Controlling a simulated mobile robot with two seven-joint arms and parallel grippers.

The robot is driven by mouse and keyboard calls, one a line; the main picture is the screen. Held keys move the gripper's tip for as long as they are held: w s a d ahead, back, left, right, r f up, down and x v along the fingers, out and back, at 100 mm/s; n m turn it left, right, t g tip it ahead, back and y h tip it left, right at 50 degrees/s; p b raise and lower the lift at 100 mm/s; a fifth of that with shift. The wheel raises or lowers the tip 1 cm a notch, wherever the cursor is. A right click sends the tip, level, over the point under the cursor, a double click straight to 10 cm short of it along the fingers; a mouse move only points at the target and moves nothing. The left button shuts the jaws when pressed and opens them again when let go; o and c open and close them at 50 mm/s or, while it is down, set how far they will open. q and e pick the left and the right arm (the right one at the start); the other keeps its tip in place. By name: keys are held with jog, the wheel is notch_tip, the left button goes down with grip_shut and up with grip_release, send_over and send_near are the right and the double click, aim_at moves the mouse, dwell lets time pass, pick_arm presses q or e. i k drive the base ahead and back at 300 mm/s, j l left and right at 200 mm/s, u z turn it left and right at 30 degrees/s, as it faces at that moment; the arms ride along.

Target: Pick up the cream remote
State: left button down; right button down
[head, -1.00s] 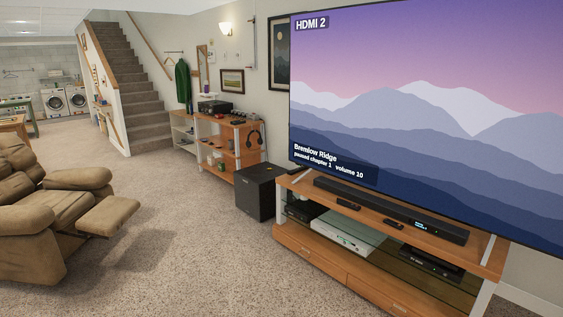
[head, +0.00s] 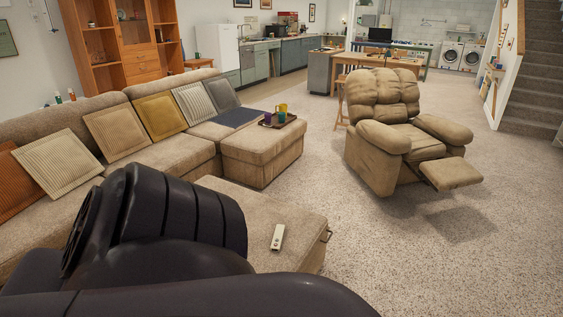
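The cream remote (head: 278,237) lies on the beige top of an ottoman (head: 296,220) in the lower middle of the head view. It is small and pale, with a darker mark near its upper end. A black arm of mine crosses the lower left and bottom of the view and covers part of the ottoman. No gripper fingers show, so both of my grippers are out of view. Nothing is seen touching the remote.
A sectional sofa (head: 100,106) with several cushions runs along the left. A tray (head: 268,126) with mugs sits on its chaise end. A tan recliner (head: 384,115) stands right of centre with its footrest out. Carpet (head: 440,270) is clear at the lower right.

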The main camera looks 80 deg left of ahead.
aim_at(279, 231)
jog(key=l, duration=0.85)
jog(key=u, duration=0.45)
jog(key=l+u, duration=0.1)
jog(key=u, duration=1.2)
jog(key=l+u, duration=0.1)
jog(key=u, duration=0.75)
jog(key=i+l+u, duration=0.1)
jog(key=u, duration=0.3)
jog(key=i+l+u, duration=0.1)
jog(key=l+u, duration=0.35)
jog(key=i+l+u, duration=0.15)
jog(key=l, duration=0.25)
jog(key=l+u, duration=0.15)
jog(key=l, duration=0.65)
jog(key=i+l, duration=0.1)
jog(key=l, duration=0.35)
jog(key=i+l, duration=0.5)
jog(key=u, duration=0.05)
